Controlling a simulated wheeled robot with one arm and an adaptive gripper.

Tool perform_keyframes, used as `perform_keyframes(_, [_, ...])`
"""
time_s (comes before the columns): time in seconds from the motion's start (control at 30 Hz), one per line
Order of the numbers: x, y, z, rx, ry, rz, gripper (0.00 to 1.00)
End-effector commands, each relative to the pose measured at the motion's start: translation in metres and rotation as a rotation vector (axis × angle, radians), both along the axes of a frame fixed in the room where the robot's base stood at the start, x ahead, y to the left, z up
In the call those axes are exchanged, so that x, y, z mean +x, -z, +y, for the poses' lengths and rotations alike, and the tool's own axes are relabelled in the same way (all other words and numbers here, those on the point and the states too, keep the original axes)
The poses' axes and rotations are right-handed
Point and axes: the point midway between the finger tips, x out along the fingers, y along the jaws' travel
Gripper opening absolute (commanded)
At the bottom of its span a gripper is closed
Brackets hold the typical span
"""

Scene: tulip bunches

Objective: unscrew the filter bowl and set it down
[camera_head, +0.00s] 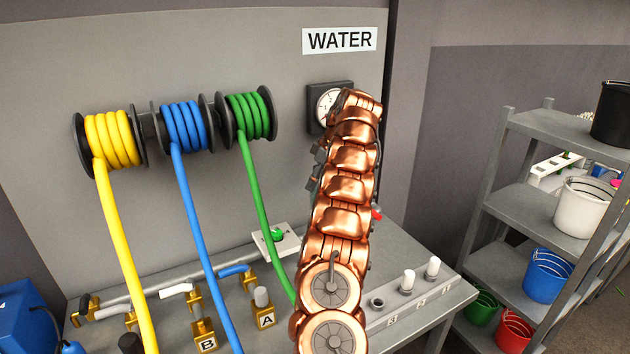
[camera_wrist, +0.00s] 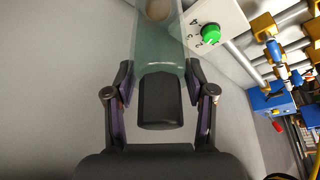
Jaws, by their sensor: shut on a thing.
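The filter bowl looks like a clear, greenish cylinder (camera_wrist: 158,48) in the wrist view, with a round brownish thing inside near the top edge. My gripper (camera_wrist: 158,74) has one finger on each side of the bowl and is shut on it. The bowl runs out of the top of that view, so I cannot tell whether it is still joined to anything. In the head view my copper arm hides the gripper and the bowl.
A white plate with a green numbered knob (camera_wrist: 209,34) is right of the bowl. A grey bench (camera_head: 395,260) carries brass valves (camera_head: 204,335) and a strip with white cylinders (camera_head: 408,281). Yellow, blue and green hoses (camera_head: 258,205) hang down left of my arm. Shelves with buckets (camera_head: 548,275) stand right.

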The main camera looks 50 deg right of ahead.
Motion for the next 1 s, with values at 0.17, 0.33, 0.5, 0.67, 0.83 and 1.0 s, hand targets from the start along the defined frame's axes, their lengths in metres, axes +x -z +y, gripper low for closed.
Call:
perform_keyframes(0.17, [0.000,-0.011,0.000,0.000,0.000,0.000,0.16])
perform_keyframes(0.33, [0.000,-0.019,0.000,0.000,0.000,0.000,0.16])
perform_keyframes(0.5, [0.000,-0.027,0.000,0.000,0.000,0.000,0.16])
perform_keyframes(0.67, [0.000,-0.028,0.000,0.000,0.000,0.000,0.16])
perform_keyframes(0.83, [0.000,-0.028,0.000,0.000,0.000,0.000,0.16])
perform_keyframes(1.0, [0.000,-0.028,0.000,-0.001,0.000,0.000,0.16])
